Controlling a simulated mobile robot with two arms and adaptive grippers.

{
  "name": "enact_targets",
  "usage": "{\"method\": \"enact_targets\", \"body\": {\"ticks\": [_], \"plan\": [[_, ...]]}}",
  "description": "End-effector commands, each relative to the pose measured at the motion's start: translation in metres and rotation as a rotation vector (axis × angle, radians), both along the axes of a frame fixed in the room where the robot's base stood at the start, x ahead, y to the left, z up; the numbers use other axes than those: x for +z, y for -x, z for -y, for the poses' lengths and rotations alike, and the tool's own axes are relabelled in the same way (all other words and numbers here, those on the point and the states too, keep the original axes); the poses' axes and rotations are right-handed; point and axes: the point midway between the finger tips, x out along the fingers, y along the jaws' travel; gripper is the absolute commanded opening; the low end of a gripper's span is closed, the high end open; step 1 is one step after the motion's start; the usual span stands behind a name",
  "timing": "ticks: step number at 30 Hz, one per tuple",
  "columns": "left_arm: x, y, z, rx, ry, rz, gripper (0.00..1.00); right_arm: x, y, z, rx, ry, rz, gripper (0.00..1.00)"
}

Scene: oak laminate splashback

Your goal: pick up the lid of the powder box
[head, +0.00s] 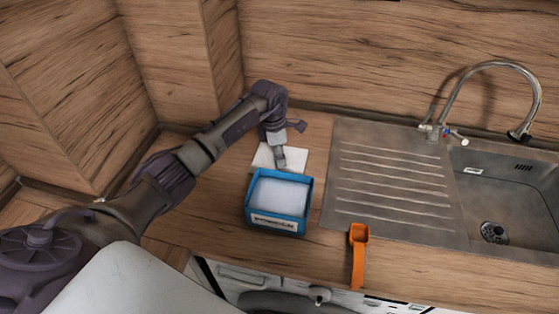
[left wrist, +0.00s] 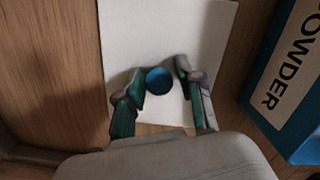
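The lid (head: 295,160) is a white flat panel lying on the wooden counter behind the powder box. It also shows in the left wrist view (left wrist: 195,30), with a round blue knob (left wrist: 158,80). My left gripper (head: 281,161) is over the lid, pointing down. In the left wrist view its two fingers (left wrist: 160,76) are apart, one on each side of the knob, with small gaps visible. The powder box (head: 278,197) is blue, open-topped and filled with white powder. Its lettered side shows at the right of the left wrist view (left wrist: 292,75). My right gripper is not in view.
An orange scoop (head: 358,255) lies at the counter's front edge, right of the box. A metal draining board (head: 385,185) and a sink with a curved tap (head: 508,66) fill the right. Wooden walls stand close behind and left of the lid.

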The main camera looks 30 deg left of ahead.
Motion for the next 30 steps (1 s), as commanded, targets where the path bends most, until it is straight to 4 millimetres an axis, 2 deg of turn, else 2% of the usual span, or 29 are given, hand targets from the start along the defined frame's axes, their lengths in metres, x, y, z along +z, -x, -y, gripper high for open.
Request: {"method": "enact_targets", "body": {"ticks": [1,4,5,17,20,24,30], "plan": [[-0.001,0.0,0.0,0.0,-0.001,-0.001,0.22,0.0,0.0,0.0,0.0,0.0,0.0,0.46],[-0.001,0.0,0.0,0.0,-0.001,-0.002,0.06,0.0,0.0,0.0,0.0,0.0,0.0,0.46],[-0.001,0.001,0.0,0.0,-0.001,-0.002,0.03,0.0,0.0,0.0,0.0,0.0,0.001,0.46],[0.004,0.0,-0.001,0.0,-0.002,-0.001,0.03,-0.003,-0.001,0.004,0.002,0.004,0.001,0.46],[0.013,-0.001,-0.001,-0.002,-0.002,0.003,0.03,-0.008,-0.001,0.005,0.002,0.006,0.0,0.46],[0.038,-0.001,-0.001,-0.001,-0.002,0.006,0.03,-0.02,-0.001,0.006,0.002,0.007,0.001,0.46],[0.064,0.0,0.046,-0.006,-0.001,0.004,0.03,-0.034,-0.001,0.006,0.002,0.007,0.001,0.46]]}}
